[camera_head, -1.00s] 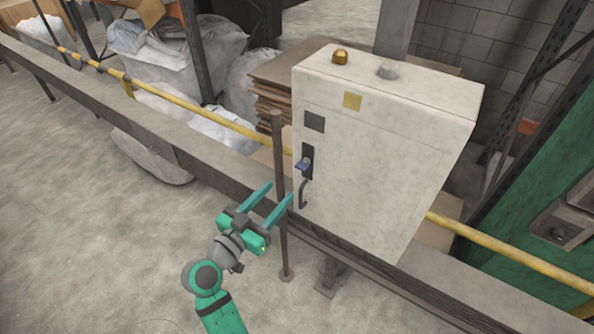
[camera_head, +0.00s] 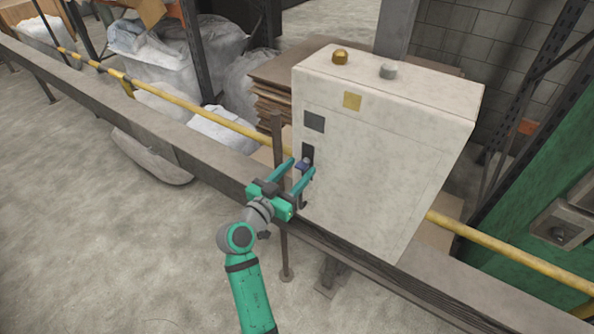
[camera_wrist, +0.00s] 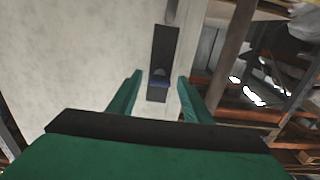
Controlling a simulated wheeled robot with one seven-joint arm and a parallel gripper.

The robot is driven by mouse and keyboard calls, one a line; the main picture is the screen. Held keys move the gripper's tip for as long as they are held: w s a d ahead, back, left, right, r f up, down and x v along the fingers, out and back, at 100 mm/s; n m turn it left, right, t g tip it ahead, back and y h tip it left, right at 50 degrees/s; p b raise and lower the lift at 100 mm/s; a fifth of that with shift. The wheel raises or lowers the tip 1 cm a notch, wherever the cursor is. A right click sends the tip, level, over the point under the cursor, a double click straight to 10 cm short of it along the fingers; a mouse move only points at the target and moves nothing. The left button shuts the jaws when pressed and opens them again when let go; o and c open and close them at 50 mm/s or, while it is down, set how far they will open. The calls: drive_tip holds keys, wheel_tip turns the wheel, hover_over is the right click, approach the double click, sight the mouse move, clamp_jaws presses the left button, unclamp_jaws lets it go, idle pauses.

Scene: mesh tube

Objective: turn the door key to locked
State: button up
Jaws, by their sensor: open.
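My gripper (camera_head: 302,167) is open, with one green finger on each side of the key. In the wrist view the key (camera_wrist: 160,80) shows between the two fingers, on the dark plate (camera_wrist: 161,55). I cannot tell whether either finger touches it. The dark handle below the lock is mostly hidden behind my gripper in the head view.
A thin brown post (camera_head: 280,220) stands close to the left of the cabinet, beside my gripper. A yellow rail (camera_head: 200,115) and a grey beam (camera_head: 140,115) run past the cabinet. The floor in front (camera_head: 120,260) is clear.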

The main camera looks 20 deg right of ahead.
drive_tip(key=c, duration=1.1)
drive_tip(key=shift+o, duration=0.2)
drive_tip(key=shift+n, duration=0.3)
drive_tip(key=n, duration=0.3)
drive_tip(key=shift+n, duration=0.3)
drive_tip(key=n, duration=0.4)
drive_tip(key=shift+n, duration=0.3)
drive_tip(key=n, duration=0.4)
drive_tip(key=shift+n, duration=2.5)
